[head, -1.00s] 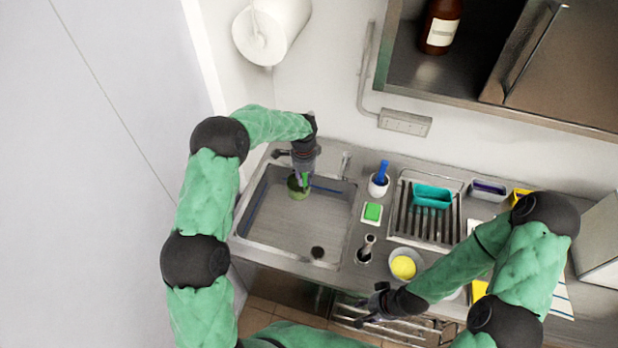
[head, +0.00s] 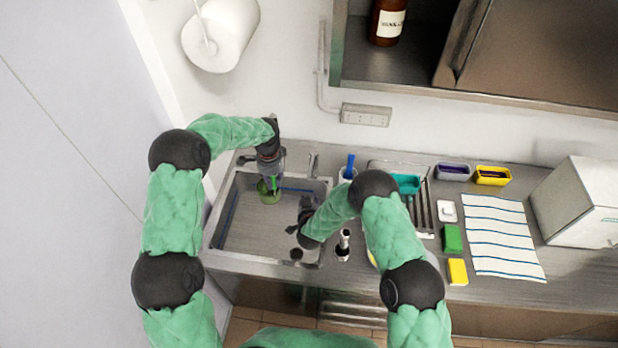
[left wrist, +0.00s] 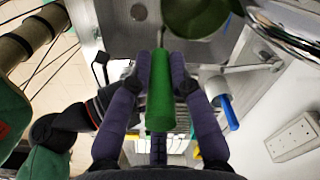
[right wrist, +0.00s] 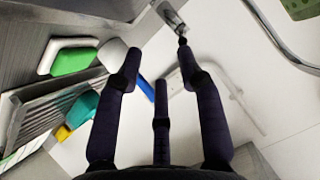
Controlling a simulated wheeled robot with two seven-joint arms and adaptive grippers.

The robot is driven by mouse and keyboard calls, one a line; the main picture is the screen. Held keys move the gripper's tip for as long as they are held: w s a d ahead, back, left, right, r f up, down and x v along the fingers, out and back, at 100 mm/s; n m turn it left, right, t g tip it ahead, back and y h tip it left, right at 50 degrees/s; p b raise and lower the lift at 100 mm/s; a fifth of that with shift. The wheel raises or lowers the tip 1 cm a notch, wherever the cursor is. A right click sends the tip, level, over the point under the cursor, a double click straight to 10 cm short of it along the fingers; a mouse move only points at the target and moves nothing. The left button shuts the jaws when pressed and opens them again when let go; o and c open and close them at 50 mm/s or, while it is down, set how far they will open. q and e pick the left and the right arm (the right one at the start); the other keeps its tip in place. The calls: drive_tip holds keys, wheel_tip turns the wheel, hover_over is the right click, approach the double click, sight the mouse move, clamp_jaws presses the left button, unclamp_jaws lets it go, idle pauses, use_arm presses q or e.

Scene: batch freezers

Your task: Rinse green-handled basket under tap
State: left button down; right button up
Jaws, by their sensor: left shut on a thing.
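The green-handled basket (head: 267,194) is in the left back part of the sink (head: 240,234), near its back wall. My left gripper (head: 270,172) is above it, shut on the green handle (left wrist: 159,92); the round green basket body (left wrist: 196,14) shows beyond the fingers. A curved chrome tap spout (left wrist: 286,32) is close to the basket in the left wrist view; whether water runs I cannot tell. My right gripper (right wrist: 155,62) is open and empty over the right side of the sink. A metal lever-like fitting (right wrist: 170,16) lies beyond its fingertips; basket mesh (right wrist: 301,6) shows at the corner.
Right of the sink are a blue-handled brush (head: 350,166), a teal tub (head: 407,184) on the drying rack and a metal fitting (head: 343,245). A green sponge (head: 452,239), yellow sponge (head: 457,271) and striped cloth (head: 500,236) lie farther right. A shelf (head: 480,92) overhangs the counter.

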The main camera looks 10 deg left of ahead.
sight(309, 176)
drive_tip(key=shift+t+h, duration=0.6)
drive_tip(key=shift+t, duration=0.3)
drive_tip(key=x, duration=0.4)
drive_tip(key=a+r+x, duration=0.1)
drive_tip(key=x, duration=0.4)
drive_tip(key=w+r+x, duration=0.1)
drive_tip(key=x, duration=0.3)
drive_tip(key=shift+w+a+r, duration=0.2)
drive_tip(key=shift+a, duration=0.15)
clamp_jaws()
